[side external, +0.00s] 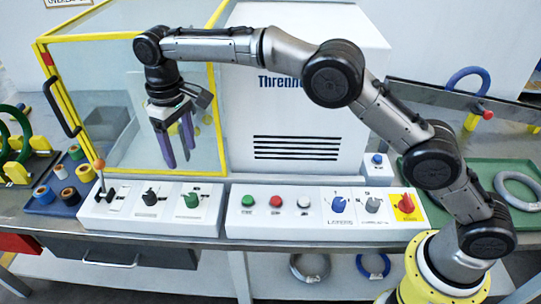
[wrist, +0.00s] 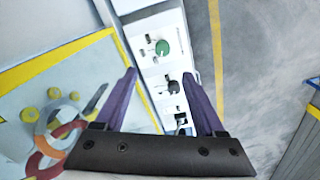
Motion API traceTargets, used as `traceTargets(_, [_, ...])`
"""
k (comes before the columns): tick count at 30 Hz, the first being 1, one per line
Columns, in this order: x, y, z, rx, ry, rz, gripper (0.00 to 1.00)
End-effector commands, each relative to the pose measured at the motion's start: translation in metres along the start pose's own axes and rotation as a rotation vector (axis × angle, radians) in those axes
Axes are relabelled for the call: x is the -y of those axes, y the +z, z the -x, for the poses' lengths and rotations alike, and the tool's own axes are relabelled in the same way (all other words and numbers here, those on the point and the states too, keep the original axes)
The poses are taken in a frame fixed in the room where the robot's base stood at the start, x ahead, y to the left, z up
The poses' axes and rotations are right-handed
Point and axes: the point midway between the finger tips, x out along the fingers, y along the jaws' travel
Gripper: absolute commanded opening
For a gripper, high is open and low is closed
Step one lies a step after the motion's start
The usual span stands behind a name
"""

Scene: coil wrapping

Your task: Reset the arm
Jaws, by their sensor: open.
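My gripper (side external: 177,138) has two purple fingers pointing down, apart and empty. In the side external view it hangs in front of the clear yellow-framed enclosure, above the left control panel (side external: 118,222). In the wrist view my gripper (wrist: 160,85) has its fingers spread, with the control panel showing between and beyond them. The panel carries a green knob (wrist: 162,47) and a black knob (wrist: 173,87). My arm arches from the yellow base at the lower right up and over to the left. Nothing is held.
The enclosure (side external: 41,68) with a black door handle stands behind my gripper. The right control panel (side external: 325,228) has several buttons and knobs, including a red one on yellow (side external: 406,203). A blue tray (side external: 42,207) holds tape rolls at left. A green tray (side external: 481,174) holds a grey coil (side external: 517,190).

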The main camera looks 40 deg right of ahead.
Motion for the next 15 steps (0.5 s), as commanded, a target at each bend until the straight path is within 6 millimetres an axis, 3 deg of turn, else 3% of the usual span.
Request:
traceTargets(4, [-0.027,0.023,0.042,-0.048,-0.002,-0.038,0.72])
traceTargets(8, [-0.054,0.059,0.080,-0.096,-0.001,-0.079,0.72])
traceTargets(15, [-0.094,0.143,0.129,-0.190,0.007,-0.156,0.72])
